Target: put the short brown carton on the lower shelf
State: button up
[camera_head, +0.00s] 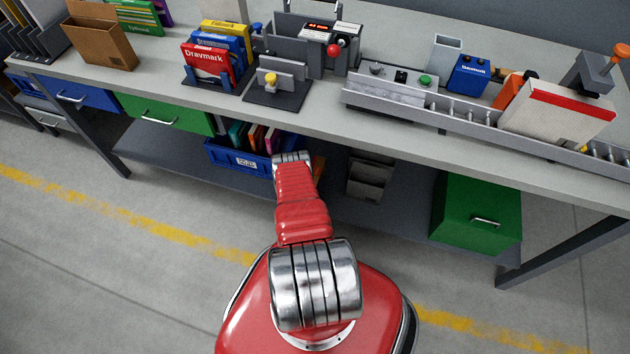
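A brown carton (99,43), open at the top, stands on the workbench top at the far left. It is the only clearly brown carton I see. The lower shelf (165,150) is a dark grey board under the bench, partly hidden by my arm and the drawers. My red arm reaches forward to the bench's front edge, far to the right of the carton. Its silver wrist is in front of a blue crate on the shelf. My gripper's fingers are hidden beyond the wrist, so I cannot see what they hold.
The blue crate (225,158) holds several books. A grey rack (370,175) and a green drawer unit (478,213) are farther right under the bench. Books (207,62), machines and a roller conveyor (425,110) crowd the bench top. The shelf's left part looks clear.

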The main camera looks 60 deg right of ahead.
jog(key=shift+f, duration=0.25)
jog(key=o, duration=1.1)
jog(key=v, duration=1.2)
dwell(0.4)
